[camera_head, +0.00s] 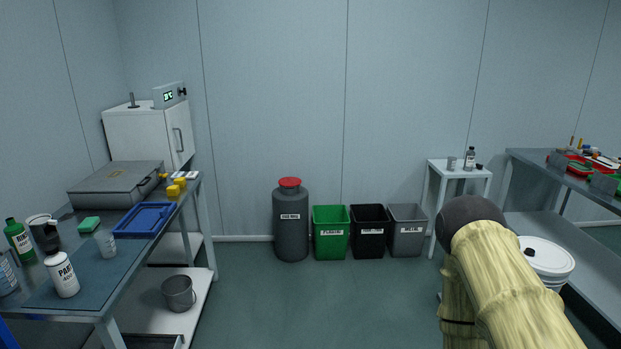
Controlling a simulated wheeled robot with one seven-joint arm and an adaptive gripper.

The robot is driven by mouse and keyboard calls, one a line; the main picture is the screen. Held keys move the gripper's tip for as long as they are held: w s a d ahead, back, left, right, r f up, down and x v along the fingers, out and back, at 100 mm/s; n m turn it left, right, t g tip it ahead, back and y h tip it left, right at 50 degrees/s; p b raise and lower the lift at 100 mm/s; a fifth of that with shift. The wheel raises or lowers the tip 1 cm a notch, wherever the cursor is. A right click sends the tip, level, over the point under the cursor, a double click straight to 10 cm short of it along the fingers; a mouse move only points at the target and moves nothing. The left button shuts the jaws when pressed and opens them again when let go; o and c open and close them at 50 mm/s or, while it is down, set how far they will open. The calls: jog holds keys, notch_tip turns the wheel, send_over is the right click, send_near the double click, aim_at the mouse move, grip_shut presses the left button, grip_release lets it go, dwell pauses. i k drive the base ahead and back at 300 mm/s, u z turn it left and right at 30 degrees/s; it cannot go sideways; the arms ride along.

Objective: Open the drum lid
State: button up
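A dark grey drum (291,228) with a white label stands upright on the floor against the back wall. Its red lid (290,182) sits on its top. A white round container with a flat white lid (545,255) is at the right, partly hidden behind my arm. A small black part shows on that lid, and the lid looks shut. My arm, in a pale yellow sleeve with a dark rounded part at its upper end, fills the lower right. My gripper's fingers are not seen.
Green (331,234), black (370,232) and grey (407,231) bins stand right of the grey drum. A cluttered bench (85,277) is at left, a small white table (459,173) and a long grey bench (556,178) at right. The middle floor is clear.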

aim_at(286, 181)
jog(key=u, duration=0.3)
jog(key=i, duration=3.85)
jog(key=z, duration=0.1)
